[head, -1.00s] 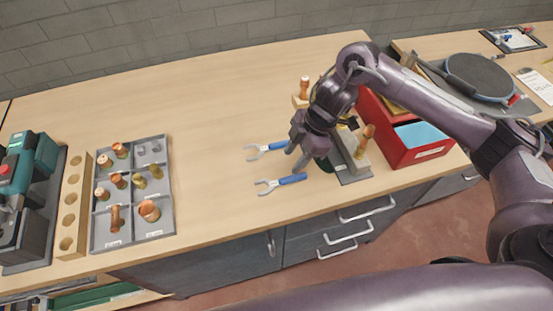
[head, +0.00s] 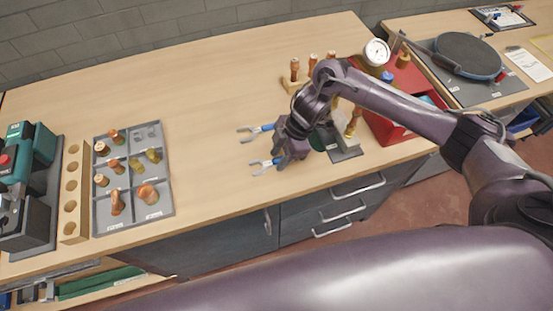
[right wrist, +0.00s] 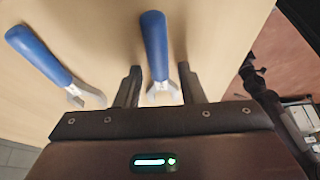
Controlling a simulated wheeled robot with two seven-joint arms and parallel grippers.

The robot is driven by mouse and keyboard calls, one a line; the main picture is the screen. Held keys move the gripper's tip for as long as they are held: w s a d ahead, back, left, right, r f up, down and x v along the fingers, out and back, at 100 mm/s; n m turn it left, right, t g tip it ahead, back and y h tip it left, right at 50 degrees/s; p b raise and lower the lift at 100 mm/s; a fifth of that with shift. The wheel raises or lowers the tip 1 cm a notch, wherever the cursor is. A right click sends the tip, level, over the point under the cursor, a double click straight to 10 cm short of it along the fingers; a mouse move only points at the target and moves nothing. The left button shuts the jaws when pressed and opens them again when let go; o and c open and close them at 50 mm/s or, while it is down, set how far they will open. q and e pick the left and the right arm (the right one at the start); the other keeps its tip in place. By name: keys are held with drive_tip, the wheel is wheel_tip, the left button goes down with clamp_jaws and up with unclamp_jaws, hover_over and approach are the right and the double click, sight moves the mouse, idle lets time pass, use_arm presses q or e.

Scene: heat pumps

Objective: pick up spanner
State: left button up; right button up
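Two spanners with blue handles and grey open jaws lie on the wooden worktop. The rear spanner (head: 249,131) and the front spanner (head: 262,166) both point their jaws left in the head view. The rear spanner (right wrist: 38,52) lies outside the fingers to the left. My left gripper is not in view.
A grey compartment tray (head: 170,180) with copper fittings and a wooden block with holes (head: 72,190) stand at the left. A red box (head: 385,130) and a wooden fitting stand (head: 297,85) are right of the gripper. The worktop's middle is clear.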

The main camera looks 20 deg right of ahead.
clamp_jaws()
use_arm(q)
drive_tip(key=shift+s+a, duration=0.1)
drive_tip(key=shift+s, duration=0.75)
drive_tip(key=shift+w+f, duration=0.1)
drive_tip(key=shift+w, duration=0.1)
use_arm(e)
drive_tip(key=shift+w+r, duration=0.1)
drive_tip(key=shift+r, duration=0.05)
